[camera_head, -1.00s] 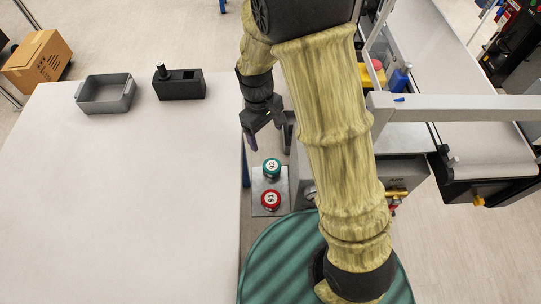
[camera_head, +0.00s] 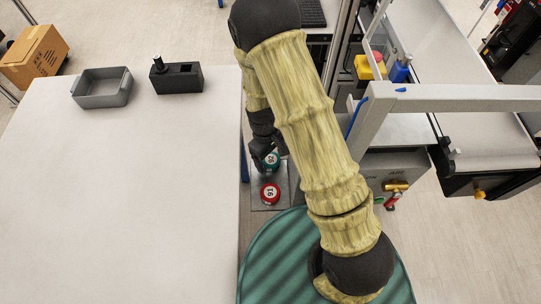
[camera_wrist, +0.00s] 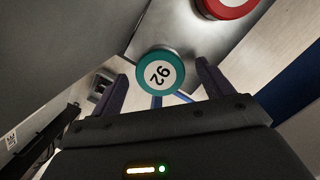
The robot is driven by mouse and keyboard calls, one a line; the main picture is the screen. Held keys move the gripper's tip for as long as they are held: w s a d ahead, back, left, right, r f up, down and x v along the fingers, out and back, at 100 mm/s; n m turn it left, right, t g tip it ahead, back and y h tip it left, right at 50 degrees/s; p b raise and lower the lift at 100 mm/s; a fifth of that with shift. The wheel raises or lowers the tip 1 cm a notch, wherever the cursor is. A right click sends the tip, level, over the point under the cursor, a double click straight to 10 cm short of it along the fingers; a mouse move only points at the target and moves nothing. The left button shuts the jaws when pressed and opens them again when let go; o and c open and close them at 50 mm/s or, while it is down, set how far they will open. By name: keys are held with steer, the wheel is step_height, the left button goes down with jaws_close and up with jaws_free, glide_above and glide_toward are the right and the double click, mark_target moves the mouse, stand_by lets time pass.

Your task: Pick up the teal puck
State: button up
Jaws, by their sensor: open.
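The teal puck (camera_wrist: 160,72) has a white top marked 92 and lies on a grey metal plate (camera_wrist: 205,38). In the head view the teal puck (camera_head: 272,160) is partly covered by my gripper (camera_head: 268,158). In the wrist view my gripper (camera_wrist: 162,85) is open, with one dark finger on each side of the puck in the picture. I cannot tell whether the fingers are down at the puck's height. No contact with the puck is visible.
A red puck (camera_head: 269,193) marked 91 or 16 sits close by on the same plate. A white table (camera_head: 130,190) with a grey tray (camera_head: 102,90) and a black block (camera_head: 177,79) is to the left. A grey machine frame (camera_head: 450,98) stands to the right.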

steer(key=c, duration=1)
steer(key=o, duration=1)
step_height(320, 180, up, 17)
steer(key=w+a+p, duration=0.1)
steer(key=shift+w+a, duration=0.4)
